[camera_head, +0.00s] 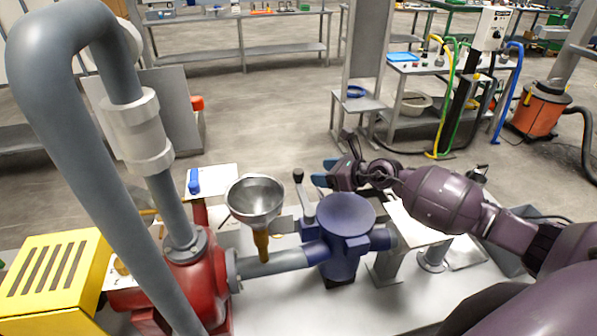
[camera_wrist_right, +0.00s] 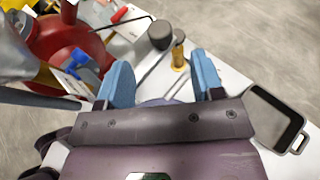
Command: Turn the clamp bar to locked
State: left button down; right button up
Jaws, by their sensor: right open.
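A blue filter housing (camera_head: 345,216) with a round lid stands on the light bench. A grey bar with a dark ball knob (camera_head: 298,176) rises at the housing's left side; I take it for the clamp bar. My right gripper (camera_head: 325,173) is above and behind the lid, to the right of the knob and apart from it. In the right wrist view its blue fingers (camera_wrist_right: 162,80) are spread with nothing between them. The dark knob (camera_wrist_right: 160,34) shows ahead of the fingers there. My left gripper is not in view.
A grey pipe (camera_head: 68,150) rises on the left from a red pump (camera_head: 192,275). A metal funnel (camera_head: 255,198) stands left of the bar. A yellow slotted box (camera_head: 50,277) is at far left. A dark-screened device (camera_wrist_right: 274,116) lies right of my fingers in the wrist view.

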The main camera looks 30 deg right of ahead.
aim_at(301, 172)
jog(key=x, duration=0.9)
jog(key=shift+r+b, duration=0.1)
jog(key=shift+b, duration=0.25)
jog(key=shift+s, duration=0.1)
grip_shut()
